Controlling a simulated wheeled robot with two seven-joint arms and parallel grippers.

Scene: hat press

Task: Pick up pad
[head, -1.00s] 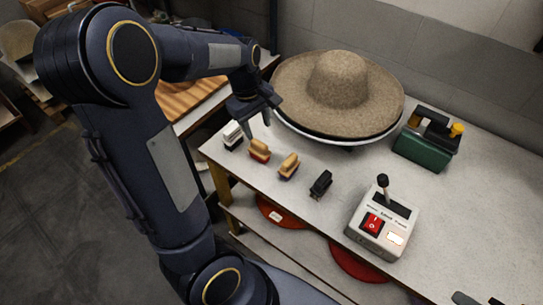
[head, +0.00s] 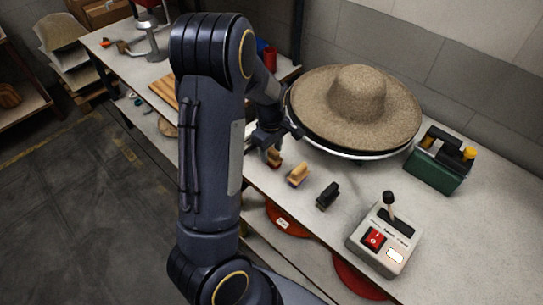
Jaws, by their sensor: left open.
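Small hand pads stand in a row along the front of the workbench. One with a tan top and red base (head: 274,160) is directly at my left gripper (head: 281,146), partly covered by it. A tan pad (head: 298,175) and a black pad (head: 327,195) stand farther right, clear of the gripper. My left gripper is open, fingers down, above or around the red-based pad; I cannot tell whether they touch. The white-topped pad at the row's left end is mostly hidden behind my arm. My right gripper is not in view.
A felt hat (head: 357,97) rests on a round pan just behind the gripper. A green toolbox (head: 439,168) and a control box with a lever and red switch (head: 384,238) stand to the right. Red discs (head: 288,220) lie on the shelf below.

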